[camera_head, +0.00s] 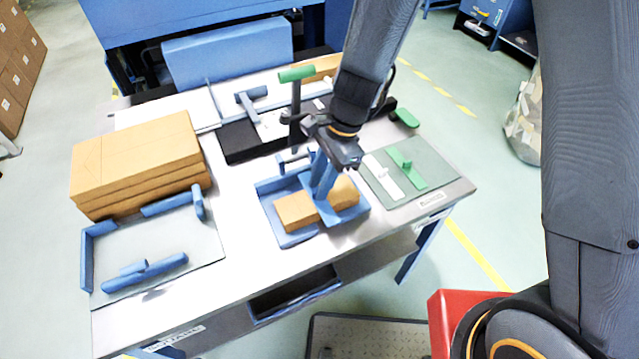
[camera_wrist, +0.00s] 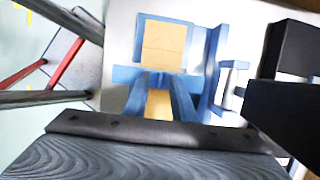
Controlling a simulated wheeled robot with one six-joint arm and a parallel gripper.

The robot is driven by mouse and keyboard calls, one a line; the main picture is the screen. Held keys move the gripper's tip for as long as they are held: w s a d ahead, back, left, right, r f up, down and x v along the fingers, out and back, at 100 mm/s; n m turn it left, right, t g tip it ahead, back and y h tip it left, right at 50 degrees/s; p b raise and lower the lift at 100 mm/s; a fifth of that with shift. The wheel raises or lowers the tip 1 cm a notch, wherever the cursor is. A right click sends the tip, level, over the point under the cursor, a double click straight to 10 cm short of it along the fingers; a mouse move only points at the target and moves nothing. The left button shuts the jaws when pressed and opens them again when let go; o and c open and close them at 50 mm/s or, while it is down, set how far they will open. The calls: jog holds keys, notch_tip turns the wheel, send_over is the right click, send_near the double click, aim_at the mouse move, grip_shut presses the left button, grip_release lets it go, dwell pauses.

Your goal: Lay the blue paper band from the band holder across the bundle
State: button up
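The brown bundle (camera_head: 297,212) lies in a blue tray (camera_head: 264,190) near the middle of the table's front part. In the wrist view the bundle (camera_wrist: 163,40) runs lengthwise under my gripper. The blue paper band (camera_head: 330,214) spans crosswise over the bundle, and in the wrist view the band (camera_wrist: 126,75) reaches past both its sides. My gripper (camera_head: 319,192) is above the bundle with its blue fingers pointing down. In the wrist view its fingertips (camera_wrist: 160,80) meet at the band's middle and appear shut on it. I cannot tell whether the band touches the bundle.
A kraft stack (camera_head: 140,160) stands at the left behind a pale board with blue edge pieces (camera_head: 145,272). A black stand with a green-topped post (camera_head: 296,76) is close behind my gripper. A green mat (camera_head: 436,165) with a white strip and green handled piece lies right.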

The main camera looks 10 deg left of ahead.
jog(key=b+v, duration=0.2)
jog(key=v, duration=1)
jog(key=s+d+n+t+h, duration=0.3)
jog(key=d+n, duration=0.8)
jog(key=d, duration=1)
jog(key=shift+s+n, duration=0.3)
jog(key=shift+s, duration=0.35)
jog(key=shift+f, duration=0.2)
jog(key=shift+f+b, duration=0.35)
jog(key=shift+f, duration=0.15)
